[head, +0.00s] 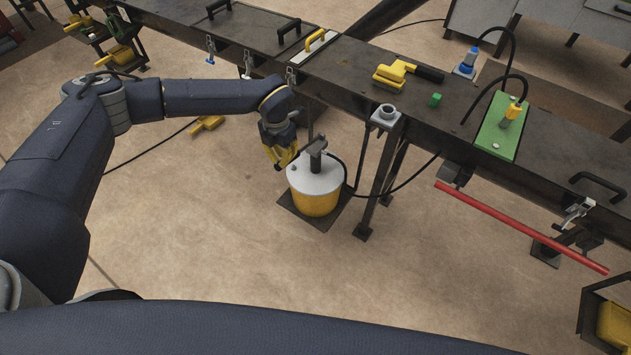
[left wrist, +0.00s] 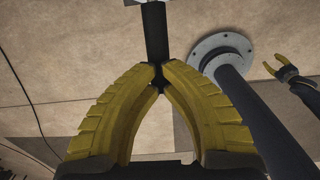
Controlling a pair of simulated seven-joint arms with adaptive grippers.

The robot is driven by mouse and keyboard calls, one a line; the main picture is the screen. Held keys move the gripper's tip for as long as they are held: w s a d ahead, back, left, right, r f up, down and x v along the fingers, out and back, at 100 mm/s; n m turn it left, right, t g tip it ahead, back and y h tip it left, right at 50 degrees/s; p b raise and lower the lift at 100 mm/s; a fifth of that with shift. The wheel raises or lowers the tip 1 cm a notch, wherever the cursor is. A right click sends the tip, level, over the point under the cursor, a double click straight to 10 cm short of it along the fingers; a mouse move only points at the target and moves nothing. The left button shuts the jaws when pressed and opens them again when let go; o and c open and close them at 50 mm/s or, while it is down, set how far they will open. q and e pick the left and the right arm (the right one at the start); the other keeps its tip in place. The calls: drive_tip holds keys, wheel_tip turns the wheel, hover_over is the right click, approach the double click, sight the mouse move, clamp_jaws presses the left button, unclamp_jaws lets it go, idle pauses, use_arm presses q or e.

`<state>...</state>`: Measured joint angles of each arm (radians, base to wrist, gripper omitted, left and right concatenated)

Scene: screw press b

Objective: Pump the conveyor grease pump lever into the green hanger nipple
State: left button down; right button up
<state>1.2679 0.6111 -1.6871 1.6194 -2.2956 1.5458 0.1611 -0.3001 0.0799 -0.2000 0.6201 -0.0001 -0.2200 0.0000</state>
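The grease pump (head: 316,197) is a yellow drum with a pale lid and a dark pump head (head: 316,150), standing on a dark floor plate. My left gripper (head: 285,160) is beside the pump head. In the left wrist view its yellow fingers (left wrist: 160,78) converge on the end of a dark bar (left wrist: 156,35), which looks like the pump lever; the fingers cover its tip. A green plate (head: 490,143) with a yellow fitting (head: 511,112) lies on the bench; I cannot tell whether it bears the hanger nipple. My right gripper (left wrist: 276,68) shows small and open in the left wrist view.
The dark steel bench (head: 345,72) runs diagonally behind the pump. A black hose curves from the pump towards the bench. A red bar (head: 520,228) hangs in front.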

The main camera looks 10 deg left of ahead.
sight(281, 169)
use_arm(q)
drive_tip(key=shift+s+a+f, duration=0.15)
drive_tip(key=shift+s+f, duration=0.1)
drive_tip(key=shift+f, duration=0.7)
drive_tip(key=shift+s+a+f, duration=0.1)
drive_tip(key=shift+s+f, duration=0.15)
drive_tip(key=shift+f, duration=0.8)
drive_tip(key=shift+w+d+r, duration=0.35)
drive_tip(key=shift+w+r, duration=0.35)
drive_tip(key=shift+r, duration=1.1)
drive_tip(key=shift+w+d+r, duration=0.3)
drive_tip(key=shift+w+r, duration=0.45)
drive_tip(key=shift+r, duration=1.05)
drive_tip(key=shift+w+d+r, duration=0.35)
drive_tip(key=shift+w+r, duration=0.35)
drive_tip(key=shift+r, duration=1.1)
